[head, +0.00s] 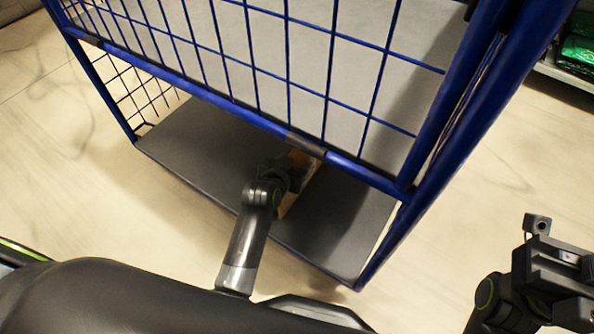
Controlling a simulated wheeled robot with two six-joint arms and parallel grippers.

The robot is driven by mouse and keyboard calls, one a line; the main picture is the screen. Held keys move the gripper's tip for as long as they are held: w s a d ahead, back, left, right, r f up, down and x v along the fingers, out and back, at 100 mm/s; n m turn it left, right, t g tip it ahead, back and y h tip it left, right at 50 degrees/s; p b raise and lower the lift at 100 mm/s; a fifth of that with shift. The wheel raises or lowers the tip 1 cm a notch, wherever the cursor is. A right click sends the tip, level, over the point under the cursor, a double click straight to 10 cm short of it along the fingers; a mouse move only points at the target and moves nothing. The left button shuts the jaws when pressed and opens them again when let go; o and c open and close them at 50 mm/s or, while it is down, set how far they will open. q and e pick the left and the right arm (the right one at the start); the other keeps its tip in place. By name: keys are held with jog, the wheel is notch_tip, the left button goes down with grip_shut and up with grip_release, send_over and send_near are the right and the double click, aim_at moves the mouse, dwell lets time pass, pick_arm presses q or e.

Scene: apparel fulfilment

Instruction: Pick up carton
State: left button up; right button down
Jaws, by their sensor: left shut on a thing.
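A brown carton (300,160) shows in the head view on or just above the grey lower shelf (205,150) of a blue wire cart (180,80). It is mostly hidden behind my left gripper (288,172) and the cart's blue rail. My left arm reaches in from below, and its gripper is shut on the carton. I cannot tell whether the carton touches the shelf. My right gripper (552,275) is at the lower right, outside the cart, with nothing visible in it. Its jaw opening is not clear.
The cart's blue mesh side and thick rail run above my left gripper. A blue corner post (470,110) stands on the right. The pale floor (455,215) is clear between the cart and my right arm. Dark green packages (578,48) sit on a shelf at the upper right.

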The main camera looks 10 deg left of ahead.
pick_arm(q)
grip_shut()
